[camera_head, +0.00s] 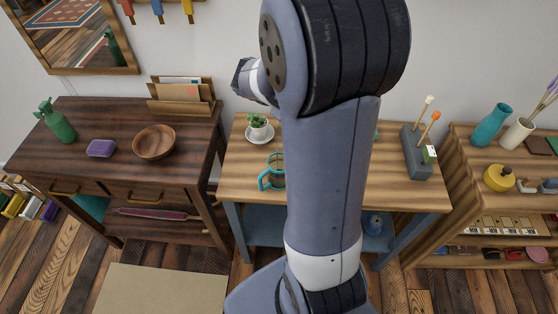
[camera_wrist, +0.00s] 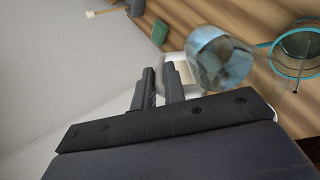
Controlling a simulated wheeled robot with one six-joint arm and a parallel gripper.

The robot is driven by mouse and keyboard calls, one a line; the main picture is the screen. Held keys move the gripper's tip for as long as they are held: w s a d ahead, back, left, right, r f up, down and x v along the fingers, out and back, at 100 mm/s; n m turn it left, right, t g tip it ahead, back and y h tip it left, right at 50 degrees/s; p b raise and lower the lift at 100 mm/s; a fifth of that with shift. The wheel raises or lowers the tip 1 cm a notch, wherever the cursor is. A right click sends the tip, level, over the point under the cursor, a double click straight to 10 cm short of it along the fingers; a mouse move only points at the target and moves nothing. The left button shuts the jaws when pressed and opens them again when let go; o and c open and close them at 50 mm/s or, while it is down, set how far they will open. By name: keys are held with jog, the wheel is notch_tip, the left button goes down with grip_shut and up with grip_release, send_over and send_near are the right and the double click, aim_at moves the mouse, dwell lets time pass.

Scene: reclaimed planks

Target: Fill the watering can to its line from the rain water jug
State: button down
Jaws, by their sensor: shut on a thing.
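In the wrist view my gripper (camera_wrist: 160,78) is shut at the pale handle of a clear jug (camera_wrist: 222,58). Bluish water seems to show inside the jug. Its tilt and any gap below it are hard to judge. Beside it, to the right, is a clear vessel with a teal rim (camera_wrist: 300,48), which looks like the watering can. In the head view this can (camera_head: 274,174) stands on the middle table, its teal handle to the left, partly behind my arm. Its fill line and water level cannot be made out. My arm hides the gripper and jug in the head view.
The middle table (camera_head: 238,185) also bears a potted plant on a saucer (camera_head: 259,130) and a grey holder with brushes (camera_head: 416,155). A dark desk (camera_head: 105,175) stands left, with a wooden bowl (camera_head: 154,142). A shelf with a teal vase (camera_head: 491,126) stands right.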

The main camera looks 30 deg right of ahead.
jog(key=shift+a+h+b, duration=0.4)
jog(key=shift+h+b, duration=0.2)
jog(key=shift+b, duration=0.8)
dwell(1.7)
jog(key=shift+w+a+f+h+b, duration=0.1)
jog(key=shift+a+f+h+b, duration=0.25)
jog(key=shift+b, duration=0.7)
jog(key=shift+a+f+h+b, duration=0.15)
jog(key=shift+f+h+b, duration=0.35)
jog(key=shift+b, duration=0.55)
dwell(2.8)
